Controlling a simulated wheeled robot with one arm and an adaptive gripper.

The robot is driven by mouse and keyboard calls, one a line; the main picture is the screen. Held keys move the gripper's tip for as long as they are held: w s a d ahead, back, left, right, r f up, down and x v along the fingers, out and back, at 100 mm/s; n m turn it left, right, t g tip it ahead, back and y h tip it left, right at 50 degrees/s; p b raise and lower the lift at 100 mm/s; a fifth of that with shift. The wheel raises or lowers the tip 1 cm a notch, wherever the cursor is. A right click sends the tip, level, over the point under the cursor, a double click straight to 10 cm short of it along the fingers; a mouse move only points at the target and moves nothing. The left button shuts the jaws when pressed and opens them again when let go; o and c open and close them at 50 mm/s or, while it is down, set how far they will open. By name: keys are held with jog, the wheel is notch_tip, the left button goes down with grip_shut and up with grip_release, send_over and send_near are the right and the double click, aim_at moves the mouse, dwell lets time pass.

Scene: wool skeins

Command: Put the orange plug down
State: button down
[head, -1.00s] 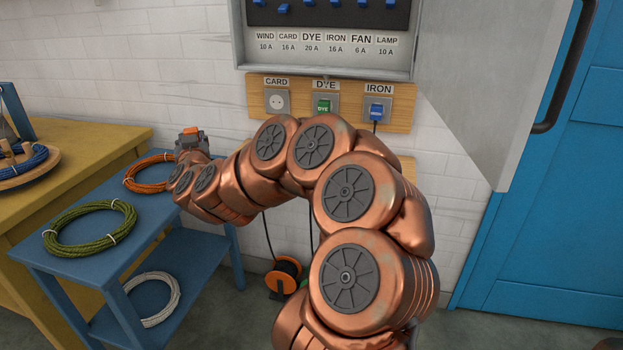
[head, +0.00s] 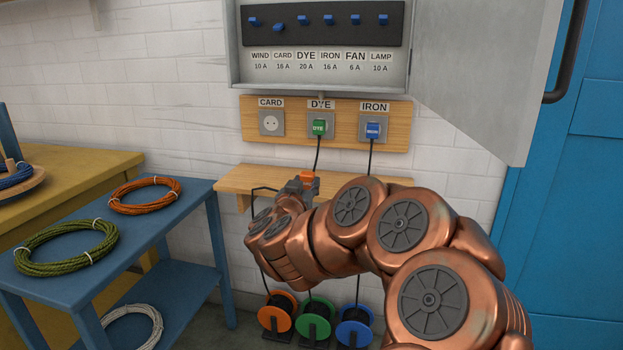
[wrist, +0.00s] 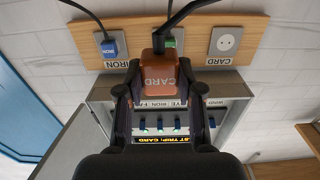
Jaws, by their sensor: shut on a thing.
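My gripper (head: 299,186) is shut on the orange plug (head: 309,177), in front of the wooden shelf (head: 233,180) below the sockets. In the wrist view, my gripper (wrist: 160,88) has a finger on each side of the plug (wrist: 162,72), which reads CARD. A dark cable runs from the plug. The plug appears apart from the wall; I cannot tell whether it touches the shelf. The CARD socket (head: 271,122) is empty, and it also shows in the wrist view (wrist: 226,42).
A green plug (head: 319,126) sits in the DYE socket and a blue plug (head: 373,130) in the IRON socket. Orange (head: 277,318), green and blue reels stand on the floor. A blue table (head: 170,222) with coils is left. An open breaker box (head: 320,85) hangs above.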

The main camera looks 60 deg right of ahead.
jog(key=shift+w+d+r+p, duration=0.2)
jog(key=shift+d+p, duration=0.2)
jog(key=shift+d, duration=0.05)
jog(key=x, duration=0.4)
jog(key=w+f+b+x, duration=0.1)
jog(key=x, duration=0.3)
jog(key=w+b+x, duration=0.1)
jog(key=x, duration=0.4)
jog(key=shift+a+f, duration=0.35)
jog(key=shift+f, duration=0.05)
jog(key=shift+f+b, duration=0.9)
jog(key=shift+f, duration=0.8)
jog(key=shift+f, duration=0.65)
jog(key=c, duration=0.7)
grip_release()
jog(key=shift+c, duration=0.2)
